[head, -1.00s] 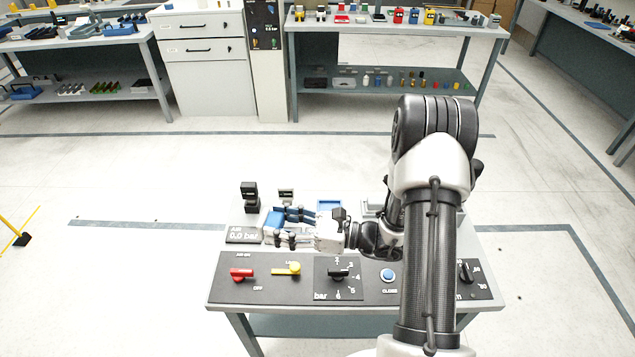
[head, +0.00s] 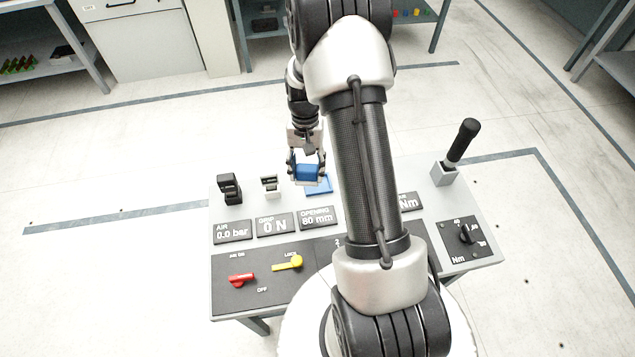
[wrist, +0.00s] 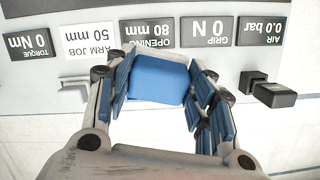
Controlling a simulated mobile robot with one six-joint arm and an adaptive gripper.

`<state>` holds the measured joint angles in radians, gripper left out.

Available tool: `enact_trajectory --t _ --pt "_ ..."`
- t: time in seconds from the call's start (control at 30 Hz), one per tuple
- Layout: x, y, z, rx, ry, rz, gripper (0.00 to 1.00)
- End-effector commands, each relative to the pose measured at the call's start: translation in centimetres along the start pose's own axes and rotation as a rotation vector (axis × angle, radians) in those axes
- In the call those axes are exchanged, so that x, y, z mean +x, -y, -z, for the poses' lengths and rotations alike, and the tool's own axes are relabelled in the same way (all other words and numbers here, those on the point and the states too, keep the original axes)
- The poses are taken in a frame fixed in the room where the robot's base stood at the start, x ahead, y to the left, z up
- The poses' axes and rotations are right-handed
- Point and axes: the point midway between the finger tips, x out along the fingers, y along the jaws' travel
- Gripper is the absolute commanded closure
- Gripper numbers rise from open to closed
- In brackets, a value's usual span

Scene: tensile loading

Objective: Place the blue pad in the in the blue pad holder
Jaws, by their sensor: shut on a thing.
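The blue pad (head: 307,172) is a small blue block held between the fingers of my gripper (head: 306,178). In the wrist view the pad (wrist: 158,78) fills the gap between the blue-lined fingers of my gripper (wrist: 160,92). The blue pad holder (head: 321,186) is a flat blue tray on the bench, just below and slightly right of the pad in the head view. The pad hides part of the holder. I cannot tell whether the pad touches it.
A black fixture (head: 230,188) and a small white fixture (head: 270,186) stand left of the holder. Readout plates, one reading OPENING (head: 318,217), lie in front. The panel has a red lever (head: 241,279) and yellow lever (head: 288,263). A black-handled lever (head: 460,145) stands right.

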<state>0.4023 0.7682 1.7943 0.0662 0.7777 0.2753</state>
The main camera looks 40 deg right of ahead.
Motion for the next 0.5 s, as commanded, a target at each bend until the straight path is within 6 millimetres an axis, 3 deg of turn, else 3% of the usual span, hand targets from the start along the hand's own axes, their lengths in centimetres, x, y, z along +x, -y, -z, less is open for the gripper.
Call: enact_trajectory --t 0.1,0.2,0.3,0.5 --pt "-2.2 -1.6 4.2 -0.146 -0.123 -0.011 0.70" --pt "-3.5 -2.1 6.4 -0.227 -0.176 -0.012 0.70" --pt "-4.2 -2.3 7.5 -0.268 -0.201 -0.010 0.70" --pt "-4.4 -2.4 7.8 -0.281 -0.206 -0.010 0.70"
